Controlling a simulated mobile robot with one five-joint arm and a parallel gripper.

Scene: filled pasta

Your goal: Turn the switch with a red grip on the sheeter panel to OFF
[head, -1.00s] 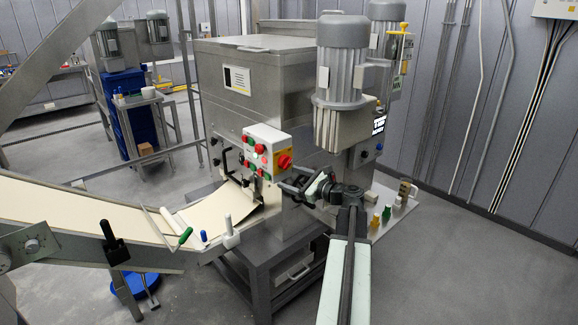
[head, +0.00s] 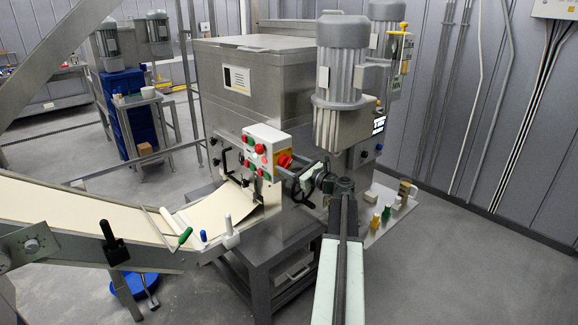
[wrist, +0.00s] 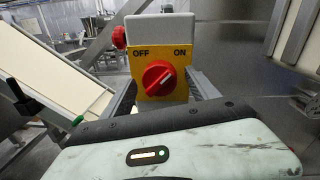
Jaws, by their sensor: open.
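The red switch grip (wrist: 158,77) sits on a yellow plate (wrist: 178,92) marked OFF at left and ON at right. Its white line slants to the upper right, toward ON. In the head view the red grip (head: 284,161) is on the right side of the white sheeter panel (head: 262,134), partly covered by my gripper. My gripper (head: 291,168) is open and level with the grip, just in front of it. In the wrist view its dark fingers reach forward on either side of the yellow plate. I cannot tell whether they touch anything.
Red and green buttons (head: 248,140) are on the panel's front face. A large grey motor (head: 341,75) stands close behind my arm. The dough belt (head: 90,210) runs in from the left, with a green-handled roller near its end. The floor at right is clear.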

